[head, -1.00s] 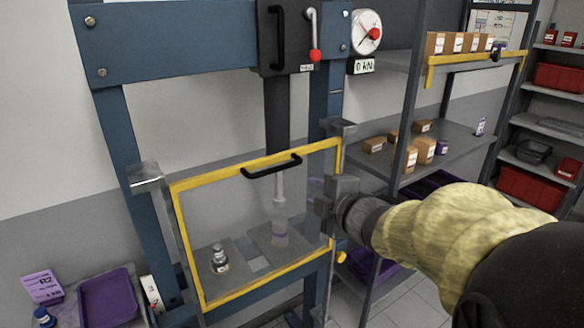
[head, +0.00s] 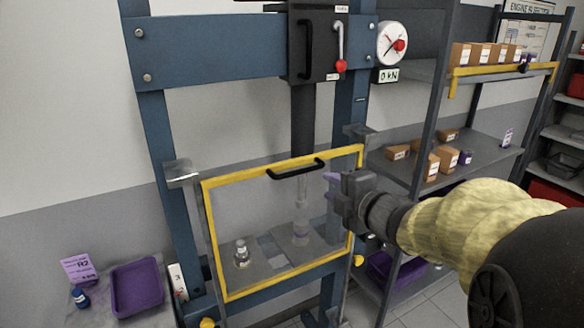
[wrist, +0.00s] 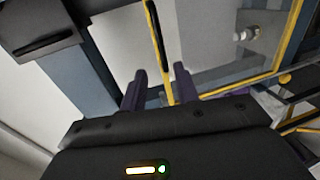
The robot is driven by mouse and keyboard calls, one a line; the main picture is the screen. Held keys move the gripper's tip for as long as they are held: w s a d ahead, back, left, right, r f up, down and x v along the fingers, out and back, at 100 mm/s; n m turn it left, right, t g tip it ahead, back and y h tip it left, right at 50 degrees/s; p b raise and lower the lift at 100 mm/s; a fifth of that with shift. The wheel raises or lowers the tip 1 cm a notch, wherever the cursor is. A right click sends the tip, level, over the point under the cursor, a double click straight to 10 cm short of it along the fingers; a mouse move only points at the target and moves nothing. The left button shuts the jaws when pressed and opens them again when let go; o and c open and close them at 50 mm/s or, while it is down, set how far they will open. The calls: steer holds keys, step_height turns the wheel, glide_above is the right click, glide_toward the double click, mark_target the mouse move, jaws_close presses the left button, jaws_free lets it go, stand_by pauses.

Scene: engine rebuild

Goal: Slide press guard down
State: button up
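The press guard (head: 282,228) is a clear panel in a yellow frame on the blue press, in front of its work area. A black bar handle (head: 296,168) is on its top edge. My gripper (head: 333,192) is at the right side of the guard, apart from the handle and a little lower in the head view. In the wrist view, its two purple fingers (wrist: 158,88) are spread with a gap between them. The handle (wrist: 156,32) shows beyond the fingertips there, roughly in line with the gap. Nothing is held.
Behind the panel are a small bottle (head: 242,254) and the press ram (head: 302,130). A gauge (head: 393,43) and red-knobbed lever (head: 341,66) are above. A shelf unit (head: 480,150) with boxes stands right, close to my arm. A purple tray (head: 137,288) lies lower left.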

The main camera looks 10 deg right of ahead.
mark_target(301, 172)
steer(key=p+x, duration=0.3)
steer(key=x, duration=1.2)
steer(key=shift+p, duration=0.35)
